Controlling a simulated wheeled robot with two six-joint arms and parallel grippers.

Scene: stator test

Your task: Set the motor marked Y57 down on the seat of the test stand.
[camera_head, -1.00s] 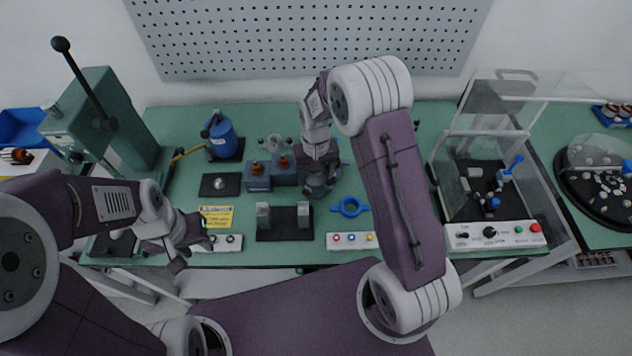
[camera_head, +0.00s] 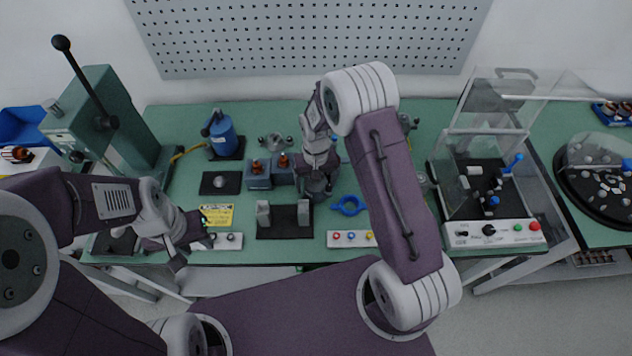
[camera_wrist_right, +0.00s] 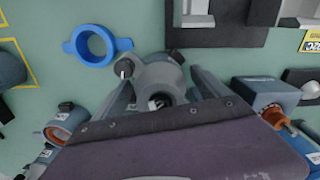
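Two motor-like units with copper-coloured tops stand on the table, a left one (camera_head: 256,172) and a right one (camera_head: 282,163). A copper-topped unit also shows at the left of the right wrist view (camera_wrist_right: 58,128). I cannot read Y57 on any of them. My right gripper (camera_head: 318,190) is low over the table; in its wrist view the fingers (camera_wrist_right: 165,88) are spread either side of a grey round part (camera_wrist_right: 160,72) with dark knobs. No firm grip shows. A black base with two grey blocks (camera_head: 284,234) may be the test stand. My left gripper (camera_head: 190,252) is open and empty near the front edge.
A blue ring (camera_head: 348,205) lies right of my right gripper. Two button boxes, left (camera_head: 228,242) and right (camera_head: 350,239), line the front edge. A clear-covered enclosure (camera_head: 487,235) stands at right, a lever press (camera_head: 100,125) at left. A blue cylinder (camera_head: 223,135) stands behind.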

